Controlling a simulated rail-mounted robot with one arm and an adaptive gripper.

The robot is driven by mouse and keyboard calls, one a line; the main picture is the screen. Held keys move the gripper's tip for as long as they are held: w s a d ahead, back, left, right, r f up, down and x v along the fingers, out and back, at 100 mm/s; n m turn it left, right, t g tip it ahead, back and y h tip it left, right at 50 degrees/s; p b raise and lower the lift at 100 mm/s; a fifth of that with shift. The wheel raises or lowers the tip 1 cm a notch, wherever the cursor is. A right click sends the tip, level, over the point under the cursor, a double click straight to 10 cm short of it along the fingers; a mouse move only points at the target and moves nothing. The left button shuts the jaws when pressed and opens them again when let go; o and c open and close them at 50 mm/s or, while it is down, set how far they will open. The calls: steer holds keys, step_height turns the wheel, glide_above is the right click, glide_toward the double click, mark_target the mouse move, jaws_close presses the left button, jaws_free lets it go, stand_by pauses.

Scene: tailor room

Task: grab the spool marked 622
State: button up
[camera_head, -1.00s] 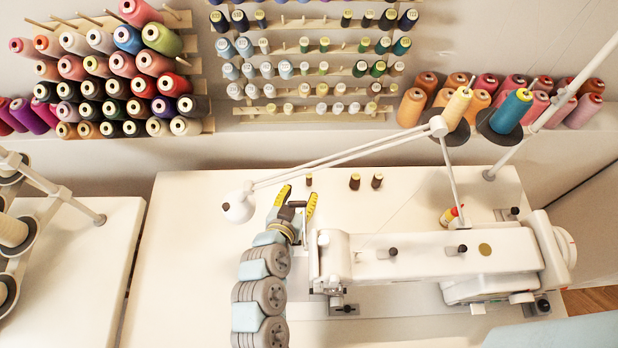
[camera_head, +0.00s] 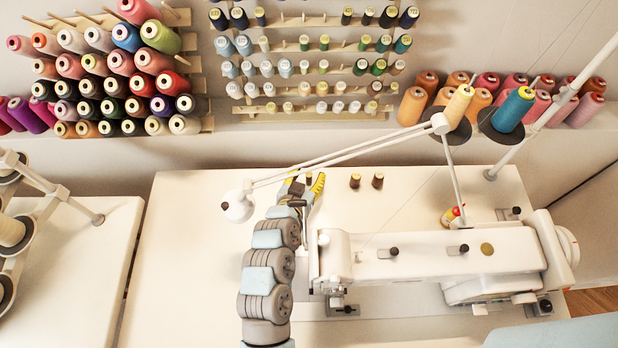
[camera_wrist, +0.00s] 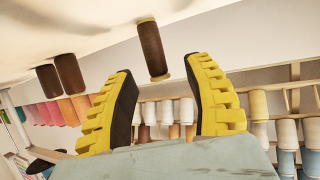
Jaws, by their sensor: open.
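Three small dark brown spools stand on the white sewing table. One spool (camera_head: 308,179) is at my gripper (camera_head: 305,186); the other two, a middle spool (camera_head: 355,181) and a right spool (camera_head: 377,181), stand a little to the right. No number is readable on any of them, so I cannot tell which is 622. My gripper is open with yellow-and-black fingers. In the wrist view, which is upside down, the nearest spool (camera_wrist: 152,50) shows between and beyond the fingertips (camera_wrist: 159,68), not clasped. The other pair (camera_wrist: 58,77) is off to the left there.
A white sewing machine (camera_head: 430,255) stands close to the right of my arm. A white jointed lamp arm (camera_head: 340,158) passes just over my gripper, its head (camera_head: 237,206) to the left. Thread racks (camera_head: 315,65) hang behind. The table's left part (camera_head: 185,240) is clear.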

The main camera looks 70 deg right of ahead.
steer(key=shift+d+f, duration=0.2)
steer(key=shift+d, duration=0.25)
steer(key=c, duration=0.9)
steer(key=shift+o, duration=0.2)
steer(key=shift+r, duration=0.55)
step_height(320, 180, up, 3)
steer(key=shift+r+p, duration=0.1)
steer(key=shift+p, duration=0.6)
steer(key=a, duration=1.2)
steer(key=a+p, duration=0.1)
steer(key=a, duration=0.5)
steer(key=shift+s+f, duration=0.25)
steer(key=shift+f, duration=0.1)
